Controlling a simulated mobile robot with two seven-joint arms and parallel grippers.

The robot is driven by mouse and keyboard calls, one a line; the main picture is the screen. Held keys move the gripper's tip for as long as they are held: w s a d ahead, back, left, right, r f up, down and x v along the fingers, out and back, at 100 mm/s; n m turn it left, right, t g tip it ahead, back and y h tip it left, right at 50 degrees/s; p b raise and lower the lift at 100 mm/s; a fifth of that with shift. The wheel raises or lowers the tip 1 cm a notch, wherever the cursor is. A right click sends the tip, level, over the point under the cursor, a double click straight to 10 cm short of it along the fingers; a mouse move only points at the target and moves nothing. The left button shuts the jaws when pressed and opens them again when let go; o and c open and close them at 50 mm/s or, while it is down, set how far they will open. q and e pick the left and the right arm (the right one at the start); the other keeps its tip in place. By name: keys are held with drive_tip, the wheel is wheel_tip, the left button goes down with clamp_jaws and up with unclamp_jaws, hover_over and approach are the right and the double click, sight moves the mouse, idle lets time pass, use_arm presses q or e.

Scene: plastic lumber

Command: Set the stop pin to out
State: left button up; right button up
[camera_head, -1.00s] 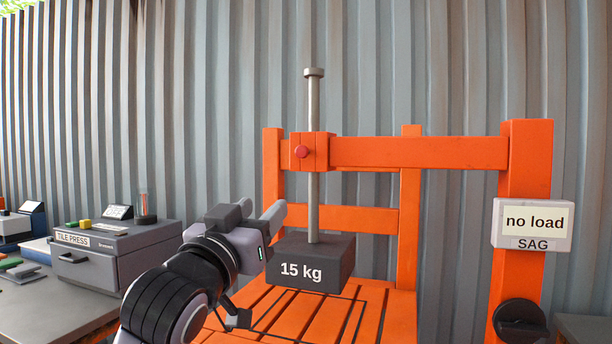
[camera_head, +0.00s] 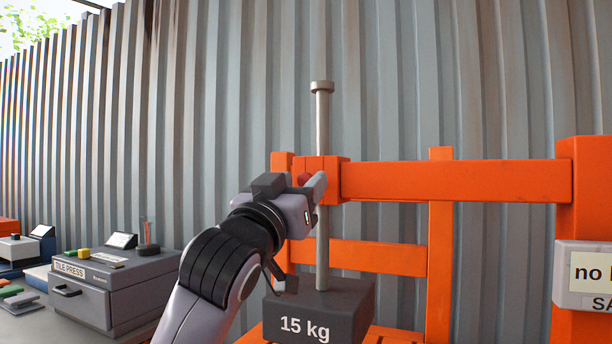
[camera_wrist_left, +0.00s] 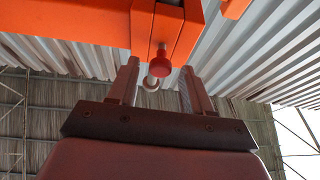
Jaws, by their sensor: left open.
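The stop pin has a round red knob (camera_head: 304,179), partly hidden behind my left gripper in the head view. In the left wrist view, the red knob (camera_wrist_left: 160,63) stands out from the orange block on a short metal shank. My left gripper (camera_head: 316,184) is open, and its two fingers appear on either side of the knob in the wrist view (camera_wrist_left: 160,78). I cannot tell whether they touch it. The metal rod (camera_head: 322,125) runs upright through the orange block down to the dark 15 kg weight (camera_head: 335,307).
The orange frame's crossbeam (camera_head: 460,181) runs right from the block. A SAG display (camera_head: 592,275) on the right post is cut off by the picture edge. A grey tile press (camera_head: 110,290) stands on the bench at left. Corrugated wall (camera_head: 440,80) is behind.

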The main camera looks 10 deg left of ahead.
use_arm(q)
drive_tip(key=shift+x, duration=0.9)
drive_tip(key=shift+w+r, duration=0.15)
drive_tip(key=shift+w, duration=0.25)
clamp_jaws()
